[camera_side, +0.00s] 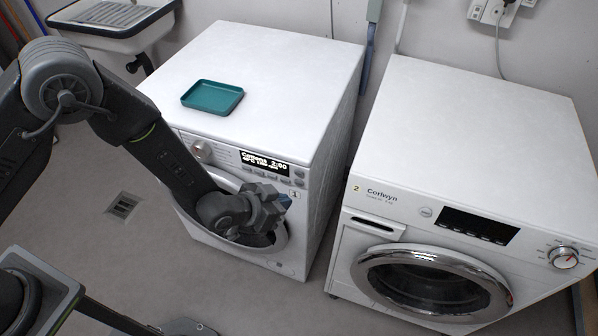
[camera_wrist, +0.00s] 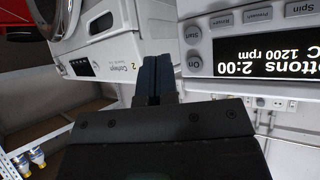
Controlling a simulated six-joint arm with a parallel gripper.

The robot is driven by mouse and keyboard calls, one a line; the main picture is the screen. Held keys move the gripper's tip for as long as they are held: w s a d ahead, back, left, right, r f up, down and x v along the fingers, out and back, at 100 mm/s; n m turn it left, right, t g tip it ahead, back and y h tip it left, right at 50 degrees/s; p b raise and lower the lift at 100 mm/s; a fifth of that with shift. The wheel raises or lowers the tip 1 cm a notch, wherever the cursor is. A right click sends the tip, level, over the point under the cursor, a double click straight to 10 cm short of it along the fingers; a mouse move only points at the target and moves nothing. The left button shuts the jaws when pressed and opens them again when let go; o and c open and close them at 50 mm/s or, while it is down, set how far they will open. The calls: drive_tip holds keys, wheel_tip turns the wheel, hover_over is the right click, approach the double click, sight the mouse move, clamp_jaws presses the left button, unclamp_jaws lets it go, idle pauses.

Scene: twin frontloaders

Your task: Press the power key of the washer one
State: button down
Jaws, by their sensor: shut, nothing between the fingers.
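Washer one (camera_side: 265,75) is the white front-loader on the left, with a "1" sticker (camera_side: 295,194) on its front. Its lit display (camera_side: 264,162) reads Cottons 2:00, 1200 rpm. In the wrist view, which is upside down, the round grey On key (camera_wrist: 194,63) sits beside the display, next to the Start key (camera_wrist: 193,31). My gripper (camera_side: 280,203) is in front of washer one, below the display's right end. Its blue-grey fingers are shut and empty, and in the wrist view the fingertips (camera_wrist: 154,62) appear to the left of the On key. I cannot tell their exact distance from the panel.
A second white washer (camera_side: 480,130), marked 2, stands to the right with a narrow gap between. A teal tray (camera_side: 212,97) lies on washer one. A sink (camera_side: 115,22) is at the back left. A shelf with bottles (camera_wrist: 30,160) shows in the wrist view.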

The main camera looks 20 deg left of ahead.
drive_tip(key=shift+s, duration=0.55)
drive_tip(key=shift+s, duration=0.1)
drive_tip(key=shift+s, duration=0.4)
drive_tip(key=s, duration=1.1)
idle(4.2)
idle(0.6)
drive_tip(key=w+a+r+n+y, duration=0.1)
drive_tip(key=w+a+r, duration=0.1)
drive_tip(key=a+r, duration=0.35)
drive_tip(key=w+a+r+n+g+y, duration=0.1)
drive_tip(key=w+a+r, duration=0.1)
drive_tip(key=r, duration=0.6)
drive_tip(key=w+a+r+n+y, duration=0.1)
drive_tip(key=w+a+r, duration=0.1)
drive_tip(key=a+r, duration=0.35)
drive_tip(key=s+a+r+n+g+y, duration=0.2)
drive_tip(key=s+a+r+n, duration=0.1)
drive_tip(key=s+a+r, duration=0.9)
drive_tip(key=s+r, duration=0.1)
drive_tip(key=s, duration=0.1)
drive_tip(key=shift+s+a+g+y, duration=0.15)
drive_tip(key=shift+s+g+y, duration=0.15)
drive_tip(key=shift+s, duration=0.1)
